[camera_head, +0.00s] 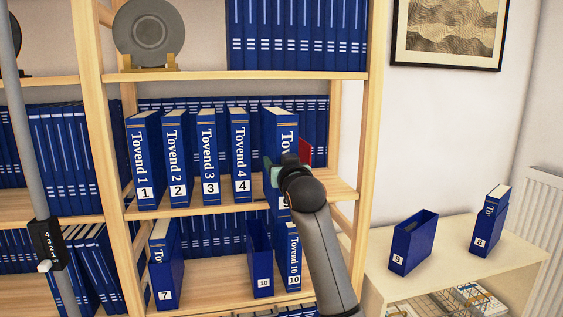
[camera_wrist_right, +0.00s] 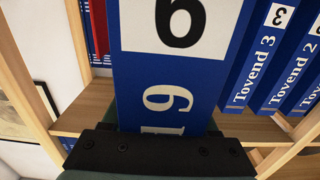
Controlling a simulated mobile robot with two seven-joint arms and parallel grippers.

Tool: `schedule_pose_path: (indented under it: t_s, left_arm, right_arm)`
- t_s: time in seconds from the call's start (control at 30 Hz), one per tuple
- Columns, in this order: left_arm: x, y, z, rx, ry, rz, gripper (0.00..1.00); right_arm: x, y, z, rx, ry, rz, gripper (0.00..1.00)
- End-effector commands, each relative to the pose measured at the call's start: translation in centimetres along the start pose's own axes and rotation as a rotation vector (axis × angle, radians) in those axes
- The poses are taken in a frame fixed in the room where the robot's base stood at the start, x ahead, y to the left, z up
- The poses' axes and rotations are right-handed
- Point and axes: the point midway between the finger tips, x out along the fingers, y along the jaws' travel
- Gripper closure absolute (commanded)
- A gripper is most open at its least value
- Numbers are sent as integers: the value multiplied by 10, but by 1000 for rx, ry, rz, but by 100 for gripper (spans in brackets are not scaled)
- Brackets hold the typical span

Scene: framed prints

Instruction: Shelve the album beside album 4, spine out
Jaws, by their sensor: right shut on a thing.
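My right gripper (camera_head: 287,168) is shut on a blue album (camera_head: 280,122), held upright at the middle shelf, right of album 4 (camera_head: 238,150). Its lettered spine faces out and a narrow gap shows between them. The gripper covers part of its spine, and its number label is hard to read in the head view. The held album also shows close up in the right wrist view (camera_wrist_right: 140,85), with a large digit on a white label. Albums 1 (camera_head: 143,155), 2 (camera_head: 175,150) and 3 (camera_head: 208,150) stand left of album 4, spines out. My left gripper is not seen.
A row of blue volumes stands behind. A red item (camera_head: 306,150) shows right of the gripper. Below are album 7 (camera_head: 163,268), case 10 (camera_head: 259,262) and an album marked 10 (camera_head: 293,262). Case 9 (camera_head: 413,243) and album 8 (camera_head: 489,222) stand on the low cabinet (camera_head: 455,245).

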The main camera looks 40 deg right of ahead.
Motion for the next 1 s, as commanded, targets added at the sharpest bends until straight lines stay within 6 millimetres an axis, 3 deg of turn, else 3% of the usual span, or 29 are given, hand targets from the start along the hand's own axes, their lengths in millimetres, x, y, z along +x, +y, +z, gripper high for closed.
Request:
schedule_pose_path:
  t_s: [1.0]
  left_arm:
    - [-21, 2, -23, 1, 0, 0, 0]
  right_arm:
    - [73, 1, -6, 1, 11, 1, 100]
